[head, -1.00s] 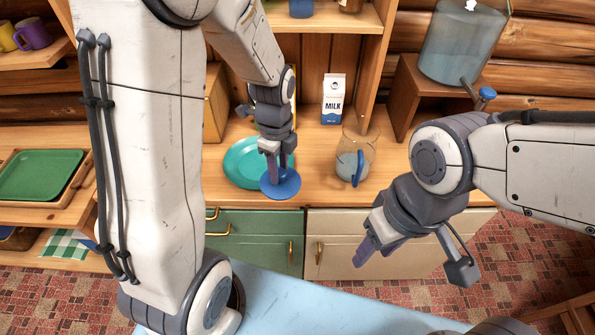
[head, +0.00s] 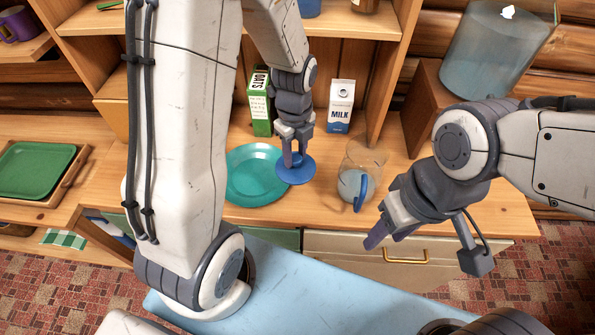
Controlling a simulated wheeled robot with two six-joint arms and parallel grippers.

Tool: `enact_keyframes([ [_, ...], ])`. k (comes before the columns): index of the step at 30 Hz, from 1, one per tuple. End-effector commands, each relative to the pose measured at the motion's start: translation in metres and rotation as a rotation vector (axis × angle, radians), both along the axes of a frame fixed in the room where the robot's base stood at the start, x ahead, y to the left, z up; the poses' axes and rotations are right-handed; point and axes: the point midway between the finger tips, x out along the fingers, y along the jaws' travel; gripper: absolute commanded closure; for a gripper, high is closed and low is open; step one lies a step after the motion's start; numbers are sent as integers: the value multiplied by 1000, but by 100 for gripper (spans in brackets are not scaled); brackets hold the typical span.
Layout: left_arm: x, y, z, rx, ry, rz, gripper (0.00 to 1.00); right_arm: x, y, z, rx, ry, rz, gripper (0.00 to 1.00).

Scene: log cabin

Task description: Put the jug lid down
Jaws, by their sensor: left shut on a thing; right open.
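The blue round jug lid (head: 297,172) is at the fingertips of my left gripper (head: 292,160), which is shut on it. The lid is over the wooden counter, between the teal plate and the jug; I cannot tell whether it touches the counter. The clear jug (head: 362,172) stands upright on the counter, open at the top, with a blue handle and some contents inside. My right gripper (head: 378,232) is open and empty, in front of the counter edge and to the right of the lid.
A teal plate (head: 253,185) lies left of the lid. A milk carton (head: 341,106) and a green oats box (head: 260,102) stand behind. A large water dispenser (head: 492,45) stands on a wooden box at the right. A green tray (head: 36,168) is far left.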

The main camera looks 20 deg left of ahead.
Motion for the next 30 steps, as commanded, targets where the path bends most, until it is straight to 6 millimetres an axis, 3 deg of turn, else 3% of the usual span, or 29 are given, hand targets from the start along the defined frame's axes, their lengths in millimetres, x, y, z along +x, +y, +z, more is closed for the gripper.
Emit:
enact_keyframes([
  [15, -1, 1, -63, 0, 1, 3, 100, 0, 0, 7, 0, 0, 0, 50],
  [30, 0, 0, -72, 0, -2, 1, 100, 0, 0, 1, 0, 0, 0, 50],
])
